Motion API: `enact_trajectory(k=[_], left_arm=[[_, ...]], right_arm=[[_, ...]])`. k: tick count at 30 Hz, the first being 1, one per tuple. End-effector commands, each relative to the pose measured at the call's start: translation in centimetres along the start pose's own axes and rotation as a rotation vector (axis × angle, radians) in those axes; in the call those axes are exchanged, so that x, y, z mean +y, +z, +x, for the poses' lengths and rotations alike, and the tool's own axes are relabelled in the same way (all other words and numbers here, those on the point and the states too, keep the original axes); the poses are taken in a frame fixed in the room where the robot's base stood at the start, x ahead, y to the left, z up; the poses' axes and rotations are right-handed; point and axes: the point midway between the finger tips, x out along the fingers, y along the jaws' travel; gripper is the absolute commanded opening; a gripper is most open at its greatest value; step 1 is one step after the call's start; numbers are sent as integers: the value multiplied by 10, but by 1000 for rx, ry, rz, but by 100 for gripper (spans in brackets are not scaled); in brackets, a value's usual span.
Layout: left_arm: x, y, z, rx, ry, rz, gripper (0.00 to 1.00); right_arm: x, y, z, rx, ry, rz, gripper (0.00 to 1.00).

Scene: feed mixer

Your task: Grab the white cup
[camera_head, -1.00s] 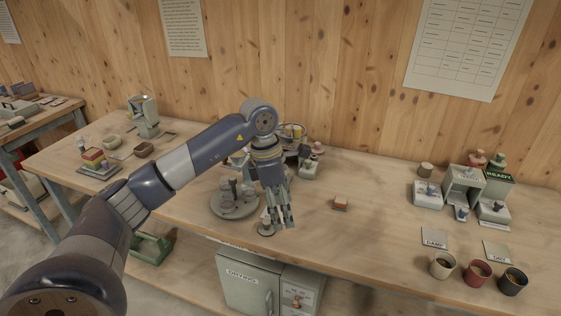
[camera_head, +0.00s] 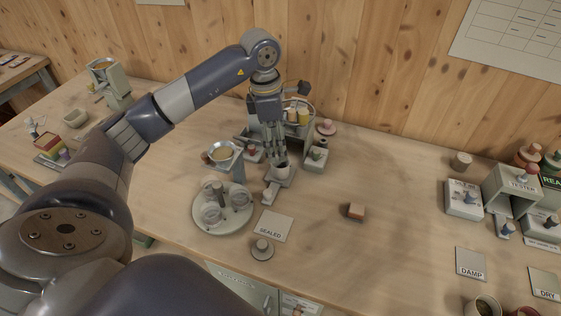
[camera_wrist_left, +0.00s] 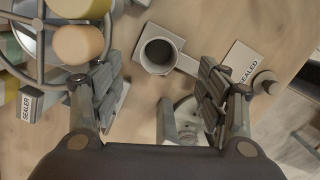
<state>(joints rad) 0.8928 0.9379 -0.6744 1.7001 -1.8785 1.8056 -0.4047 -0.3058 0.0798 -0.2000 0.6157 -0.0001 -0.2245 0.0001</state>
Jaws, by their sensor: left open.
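The white cup (camera_head: 281,169) stands upright on a small grey plate (camera_head: 282,180) with a handle-like tab, in front of the sealer frame. In the left wrist view the cup (camera_wrist_left: 158,52) shows from above with a dark inside. My left gripper (camera_head: 277,151) points down just above the cup, fingers open and empty. In the wrist view the fingers of my left gripper (camera_wrist_left: 160,66) lie to either side of the cup, apart from it. My right gripper is not in view.
A round grey carousel (camera_head: 222,207) stands left of the cup. A card marked SEALED (camera_head: 274,227) and a small round weight-like piece (camera_head: 262,249) lie in front. The sealer frame with coloured rolls (camera_head: 300,112) stands close behind. Table around the brown block (camera_head: 355,211) is clear.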

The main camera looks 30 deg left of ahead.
Motion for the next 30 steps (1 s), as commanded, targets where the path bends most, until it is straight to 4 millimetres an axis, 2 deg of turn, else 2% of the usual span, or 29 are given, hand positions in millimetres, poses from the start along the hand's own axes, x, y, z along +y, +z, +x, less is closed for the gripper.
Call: enact_trajectory(k=[3,11,15,19,28,29,30], left_arm=[[-1,0,18,1,-4,1,68],[0,0,40,2,-2,-1,68],[1,0,60,1,-5,-2,68],[2,0,78,0,-3,0,68],[3,0,86,-1,1,0,68],[3,0,86,-1,1,0,65],[3,0,86,-1,1,0,56]], right_arm=[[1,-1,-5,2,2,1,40],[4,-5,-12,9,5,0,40],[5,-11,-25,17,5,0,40],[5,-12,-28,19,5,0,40],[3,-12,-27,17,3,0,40],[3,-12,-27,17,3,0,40],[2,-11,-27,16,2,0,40]])
